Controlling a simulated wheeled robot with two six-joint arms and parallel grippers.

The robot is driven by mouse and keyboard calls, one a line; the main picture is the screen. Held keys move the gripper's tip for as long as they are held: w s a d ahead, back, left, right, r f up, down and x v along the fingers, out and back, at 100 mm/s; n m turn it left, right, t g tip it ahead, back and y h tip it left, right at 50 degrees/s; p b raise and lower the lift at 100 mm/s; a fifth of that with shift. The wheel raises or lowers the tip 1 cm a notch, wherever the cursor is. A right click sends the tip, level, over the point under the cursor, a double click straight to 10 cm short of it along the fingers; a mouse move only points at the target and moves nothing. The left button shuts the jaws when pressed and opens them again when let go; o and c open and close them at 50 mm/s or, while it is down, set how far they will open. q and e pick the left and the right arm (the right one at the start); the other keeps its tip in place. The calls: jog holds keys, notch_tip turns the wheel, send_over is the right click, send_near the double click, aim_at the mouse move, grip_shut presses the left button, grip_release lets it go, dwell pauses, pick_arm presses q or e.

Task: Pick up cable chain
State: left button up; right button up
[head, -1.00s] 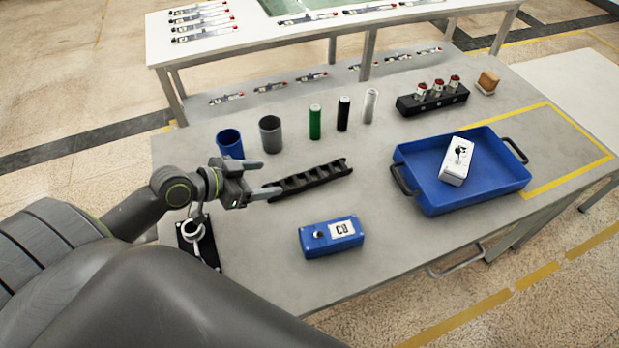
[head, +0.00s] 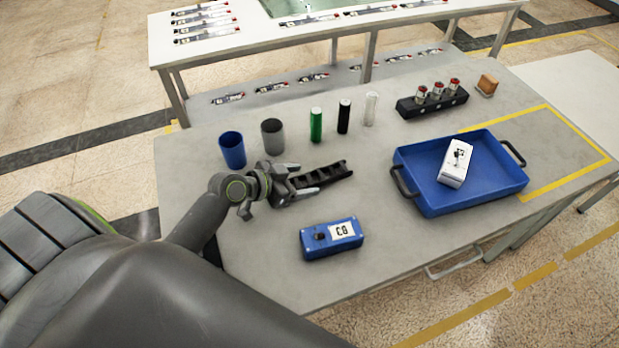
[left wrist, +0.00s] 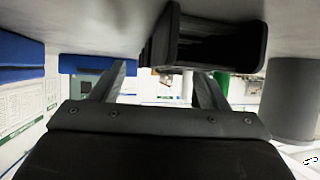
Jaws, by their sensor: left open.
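The black cable chain (head: 335,172) lies flat on the grey table, running away to the right from my left gripper. My left gripper (head: 306,179) is open at the near left end of the chain. Its fingers appear to be on either side of that end, but I cannot tell whether they touch it. In the left wrist view, the chain's open end (left wrist: 205,42) is beyond the two spread fingers (left wrist: 158,85). The gripper hides part of the chain's left end in the head view. My right gripper is not in view.
A blue cup (head: 232,150) and a grey cup (head: 272,136) stand behind the gripper. Green (head: 316,124), black (head: 344,116) and white (head: 371,108) cylinders stand further back. A blue control box (head: 331,237) is in front. A blue tray (head: 430,203) is at right.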

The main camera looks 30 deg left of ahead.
pick_arm(q)
jog(key=shift+x, duration=0.9)
jog(key=shift+a, duration=0.1)
jog(key=shift+r, duration=0.1)
jog(key=c, duration=1.2)
jog(key=shift+c, duration=0.2)
